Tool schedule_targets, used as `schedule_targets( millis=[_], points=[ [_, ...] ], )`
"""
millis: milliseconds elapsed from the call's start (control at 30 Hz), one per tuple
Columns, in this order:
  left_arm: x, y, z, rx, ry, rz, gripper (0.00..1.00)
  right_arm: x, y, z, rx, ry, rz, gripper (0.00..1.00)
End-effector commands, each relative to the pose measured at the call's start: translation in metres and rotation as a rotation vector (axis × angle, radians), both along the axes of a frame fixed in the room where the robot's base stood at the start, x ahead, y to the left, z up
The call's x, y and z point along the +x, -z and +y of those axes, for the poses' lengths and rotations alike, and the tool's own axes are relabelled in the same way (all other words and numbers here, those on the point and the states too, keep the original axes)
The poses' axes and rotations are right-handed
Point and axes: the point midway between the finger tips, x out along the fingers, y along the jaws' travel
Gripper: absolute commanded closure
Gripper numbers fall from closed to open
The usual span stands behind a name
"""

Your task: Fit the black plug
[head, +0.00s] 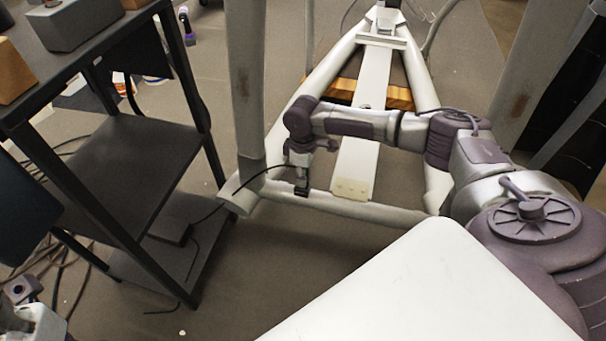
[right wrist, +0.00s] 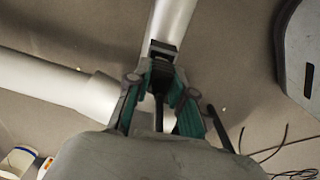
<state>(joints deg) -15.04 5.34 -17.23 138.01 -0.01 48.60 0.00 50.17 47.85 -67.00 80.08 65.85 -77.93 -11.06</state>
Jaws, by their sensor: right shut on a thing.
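My right gripper (head: 302,187) reaches in from the right and hangs near the front crossbar of a grey tubular frame (head: 375,212). It is shut on the black plug, which shows between the green-lined fingers in the right wrist view (right wrist: 160,72). A black cable (head: 232,191) runs from the gripper toward a dark box (head: 170,231) on the low shelf at left. My left gripper is not clearly seen.
A dark shelf rack (head: 130,165) stands at left, with boxes on top. A thick grey upright (head: 245,90) rises just left of my right gripper. Loose cables lie on the floor at lower left. The floor below the crossbar is clear.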

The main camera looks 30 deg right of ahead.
Motion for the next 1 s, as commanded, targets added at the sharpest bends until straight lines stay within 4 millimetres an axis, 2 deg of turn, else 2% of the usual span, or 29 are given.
schedule_targets(
  millis=[1000],
  points=[
    [0.0, -0.001, 0.001, -0.004, -0.001, -0.004, 0.6, 0.0, 0.012, 0.0, 0.001, 0.0, -0.001, 1.0]
  ],
)
